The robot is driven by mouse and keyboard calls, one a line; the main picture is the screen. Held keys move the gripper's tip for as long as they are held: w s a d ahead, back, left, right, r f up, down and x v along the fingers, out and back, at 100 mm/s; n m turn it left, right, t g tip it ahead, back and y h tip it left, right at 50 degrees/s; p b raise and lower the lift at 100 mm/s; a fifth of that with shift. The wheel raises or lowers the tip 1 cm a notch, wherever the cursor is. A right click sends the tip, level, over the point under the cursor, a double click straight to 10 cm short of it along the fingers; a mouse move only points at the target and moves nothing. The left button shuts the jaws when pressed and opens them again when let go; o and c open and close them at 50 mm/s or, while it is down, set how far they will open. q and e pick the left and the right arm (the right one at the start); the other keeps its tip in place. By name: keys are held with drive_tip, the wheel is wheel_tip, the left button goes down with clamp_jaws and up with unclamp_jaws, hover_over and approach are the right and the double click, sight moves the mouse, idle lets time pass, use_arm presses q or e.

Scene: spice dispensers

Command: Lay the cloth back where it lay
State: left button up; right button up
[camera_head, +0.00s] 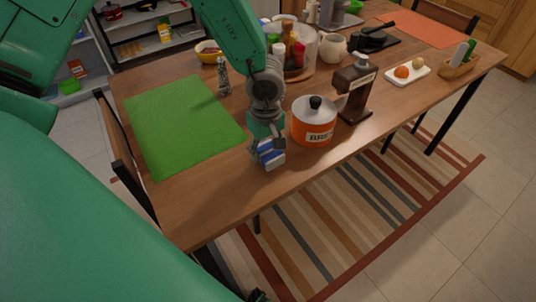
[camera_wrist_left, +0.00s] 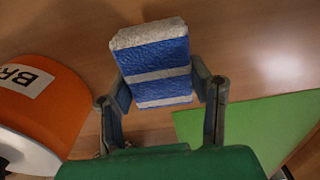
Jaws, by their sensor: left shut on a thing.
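The cloth (camera_wrist_left: 152,66) is a folded blue and white striped block. My left gripper (camera_wrist_left: 160,92) is shut on it, with a finger on each side in the left wrist view. In the head view the cloth (camera_head: 270,156) is at the tip of my left gripper (camera_head: 266,146), by the front edge of the wooden table (camera_head: 205,196). I cannot tell whether the cloth touches the table. My right gripper does not show.
An orange pot (camera_head: 313,127) with a label and black knob stands just right of the cloth. A green mat (camera_head: 180,122) lies to the left. A dark brown dispenser (camera_head: 356,88) and a pepper mill (camera_head: 223,77) stand nearby. Bare table lies between mat and front edge.

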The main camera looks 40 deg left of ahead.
sight(267, 147)
use_arm(q)
drive_tip(key=shift+a+f, duration=0.3)
drive_tip(key=shift+f, duration=0.6)
drive_tip(key=shift+a+f, duration=0.2)
drive_tip(key=shift+f, duration=0.05)
drive_tip(key=shift+c, duration=0.4)
drive_tip(key=shift+d, duration=0.35)
drive_tip(key=o, duration=1.1)
drive_tip(key=shift+d+r, duration=0.1)
drive_tip(key=shift+d, duration=0.25)
drive_tip(key=shift+a+r, duration=0.1)
drive_tip(key=shift+a, duration=0.15)
drive_tip(key=shift+a+r, duration=0.15)
drive_tip(key=shift+r, duration=0.1)
drive_tip(key=r+p, duration=0.1)
drive_tip(key=r, duration=0.6)
drive_tip(key=r+p, duration=0.1)
drive_tip(key=r, duration=0.2)
drive_tip(key=shift+d+r+p, duration=0.25)
drive_tip(key=shift+r+p, duration=0.1)
drive_tip(key=shift+r, duration=0.05)
drive_tip(key=shift+a+r, duration=0.1)
drive_tip(key=shift+r, duration=0.25)
drive_tip(key=shift+a, duration=0.1)
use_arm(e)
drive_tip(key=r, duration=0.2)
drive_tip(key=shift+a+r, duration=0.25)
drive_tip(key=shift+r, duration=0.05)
